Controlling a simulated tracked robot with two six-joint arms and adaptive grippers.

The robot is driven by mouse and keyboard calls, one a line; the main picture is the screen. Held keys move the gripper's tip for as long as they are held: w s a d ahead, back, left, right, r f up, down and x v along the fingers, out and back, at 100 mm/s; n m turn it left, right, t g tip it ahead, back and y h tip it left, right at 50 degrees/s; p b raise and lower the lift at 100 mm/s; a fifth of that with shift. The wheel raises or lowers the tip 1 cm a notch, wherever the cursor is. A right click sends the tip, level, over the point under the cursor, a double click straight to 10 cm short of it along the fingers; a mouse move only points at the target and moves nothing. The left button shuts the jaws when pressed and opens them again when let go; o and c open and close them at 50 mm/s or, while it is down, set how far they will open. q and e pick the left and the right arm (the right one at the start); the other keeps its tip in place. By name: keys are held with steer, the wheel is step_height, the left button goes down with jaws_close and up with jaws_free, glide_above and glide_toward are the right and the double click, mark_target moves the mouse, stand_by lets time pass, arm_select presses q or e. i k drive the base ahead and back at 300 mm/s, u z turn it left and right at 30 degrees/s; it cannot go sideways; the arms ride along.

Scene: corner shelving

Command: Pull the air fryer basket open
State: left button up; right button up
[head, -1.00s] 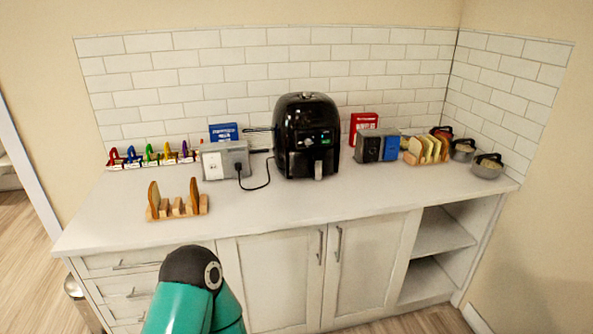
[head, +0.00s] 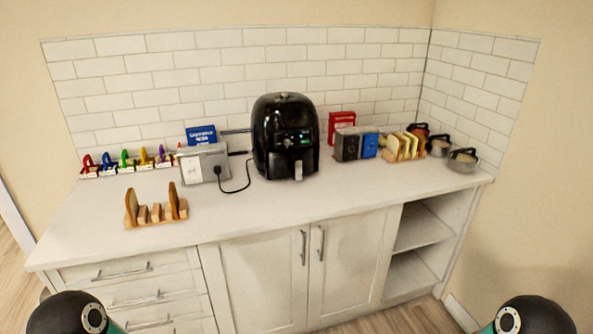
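The basket looks shut. Dark rounded arm parts of mine show at the bottom left and bottom right corners. Neither gripper is in the picture, and nothing of mine touches the fryer.
A grey socket box (head: 203,162) with a black cord stands left of the fryer. A wooden rack (head: 156,214) with bread sits at the front left. A grey and blue box (head: 356,146), another bread rack (head: 402,147) and several pots (head: 462,161) stand right. The counter before the fryer is clear.

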mark_target(285, 152)
steer(key=u, duration=0.05)
steer(key=i, duration=1.05)
steer(key=z, duration=0.05)
